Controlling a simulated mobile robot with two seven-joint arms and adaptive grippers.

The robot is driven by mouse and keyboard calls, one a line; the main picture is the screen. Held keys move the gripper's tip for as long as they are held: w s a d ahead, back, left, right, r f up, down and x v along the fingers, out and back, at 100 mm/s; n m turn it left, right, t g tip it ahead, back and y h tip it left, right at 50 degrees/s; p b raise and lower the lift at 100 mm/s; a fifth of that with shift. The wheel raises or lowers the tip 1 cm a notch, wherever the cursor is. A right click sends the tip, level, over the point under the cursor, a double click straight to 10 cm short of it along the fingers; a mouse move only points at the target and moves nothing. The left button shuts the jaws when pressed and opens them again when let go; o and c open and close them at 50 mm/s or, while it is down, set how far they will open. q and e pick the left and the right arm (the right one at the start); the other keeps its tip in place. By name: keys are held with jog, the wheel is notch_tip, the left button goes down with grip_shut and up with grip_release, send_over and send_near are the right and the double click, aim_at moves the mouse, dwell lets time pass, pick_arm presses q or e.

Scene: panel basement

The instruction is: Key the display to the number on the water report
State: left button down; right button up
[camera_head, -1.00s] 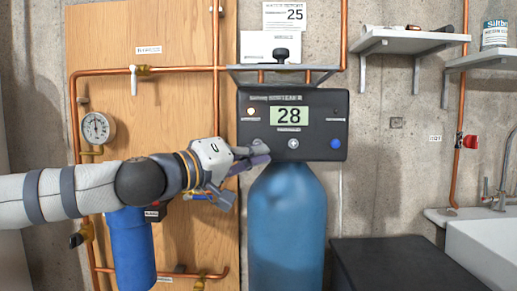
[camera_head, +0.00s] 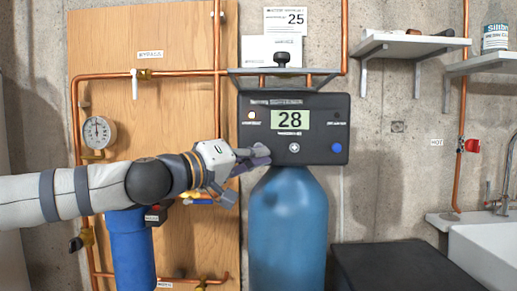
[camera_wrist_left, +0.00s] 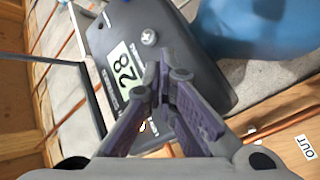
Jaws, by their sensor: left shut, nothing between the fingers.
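The dark control head (camera_head: 318,135) has a lit display (camera_head: 290,119) reading 28. Below the display is a round plus button (camera_head: 294,147), and a blue button (camera_head: 337,147) sits at its right. The water report (camera_head: 286,19) on the wall above reads 25. My left gripper (camera_head: 262,155) is shut and empty at the lower left of the control head, in front of its left button area, which it hides. In the left wrist view the closed fingers (camera_wrist_left: 163,92) overlap the panel beside the display (camera_wrist_left: 126,70); I cannot tell whether they touch it. My right gripper is out of view.
The blue tank (camera_head: 288,225) stands under the control head. Copper pipes, a gauge (camera_head: 99,132) and a blue filter (camera_head: 130,248) are on the wooden board at left. A black box (camera_head: 394,267) and a sink (camera_head: 485,245) are at right.

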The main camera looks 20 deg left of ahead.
pick_arm(q)
jog(key=shift+w, duration=0.15)
dwell(0.6)
jog(key=shift+w+a, duration=0.1)
jog(key=shift+w, duration=0.2)
jog(key=shift+w+a, duration=0.15)
jog(key=shift+w, duration=0.2)
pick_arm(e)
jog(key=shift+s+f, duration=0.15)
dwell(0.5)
pick_arm(q)
jog(key=shift+s, duration=0.1)
jog(key=shift+s+d, duration=0.2)
jog(key=shift+s, duration=0.5)
jog(key=shift+s+d+p, duration=0.2)
jog(key=shift+s+d, duration=0.05)
jog(key=shift+s, duration=0.55)
jog(key=shift+s+d+p, duration=0.2)
jog(key=shift+s, duration=0.6)
jog(key=shift+s+d+p, duration=0.2)
jog(key=shift+s+d, duration=0.05)
jog(key=shift+s, duration=0.55)
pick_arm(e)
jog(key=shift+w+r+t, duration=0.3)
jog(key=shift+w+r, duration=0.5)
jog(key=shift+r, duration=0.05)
